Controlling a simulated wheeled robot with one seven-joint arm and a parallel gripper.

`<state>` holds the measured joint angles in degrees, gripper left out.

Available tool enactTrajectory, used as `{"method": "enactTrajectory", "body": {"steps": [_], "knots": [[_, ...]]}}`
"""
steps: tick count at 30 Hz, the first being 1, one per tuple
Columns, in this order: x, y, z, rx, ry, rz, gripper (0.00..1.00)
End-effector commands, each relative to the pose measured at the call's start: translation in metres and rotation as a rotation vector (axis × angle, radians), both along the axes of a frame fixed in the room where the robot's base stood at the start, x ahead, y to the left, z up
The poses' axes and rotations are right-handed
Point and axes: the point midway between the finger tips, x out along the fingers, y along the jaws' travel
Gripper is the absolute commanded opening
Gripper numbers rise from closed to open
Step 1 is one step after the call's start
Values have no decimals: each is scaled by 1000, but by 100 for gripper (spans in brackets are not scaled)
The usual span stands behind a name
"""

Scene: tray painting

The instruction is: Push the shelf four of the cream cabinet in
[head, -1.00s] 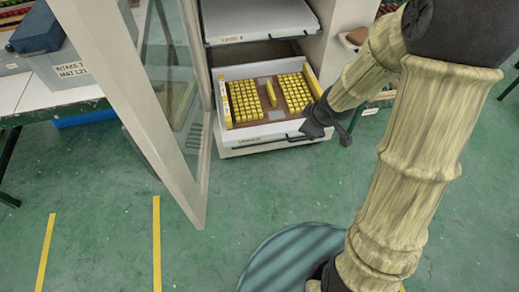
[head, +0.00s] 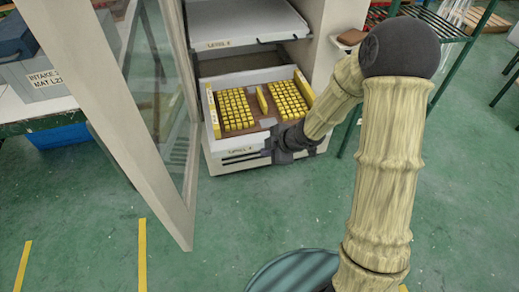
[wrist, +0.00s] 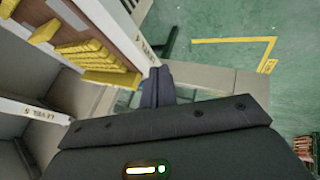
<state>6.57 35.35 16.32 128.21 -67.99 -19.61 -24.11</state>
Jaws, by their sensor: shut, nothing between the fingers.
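The cream cabinet (head: 326,45) stands at the top middle of the head view. One shelf (head: 225,148) is out, a white tray with a brown floor holding rows of yellow blocks (head: 237,108). In the wrist view my gripper (wrist: 157,80) is shut and empty, beside the shelf's front. Whether it touches is unclear.
The cabinet's glass door (head: 160,110) stands open at the left. Another white shelf (head: 250,20) is above the blocks. A grey bin (head: 42,78) sits on a table at the left. A green-framed rack (head: 440,30) stands at the right.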

Motion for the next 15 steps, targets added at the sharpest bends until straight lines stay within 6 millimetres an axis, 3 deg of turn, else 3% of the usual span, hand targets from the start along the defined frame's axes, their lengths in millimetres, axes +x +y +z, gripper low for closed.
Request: {"method": "enactTrajectory", "body": {"steps": [15], "knots": [[29,42,-73,0,3,2,0]]}}
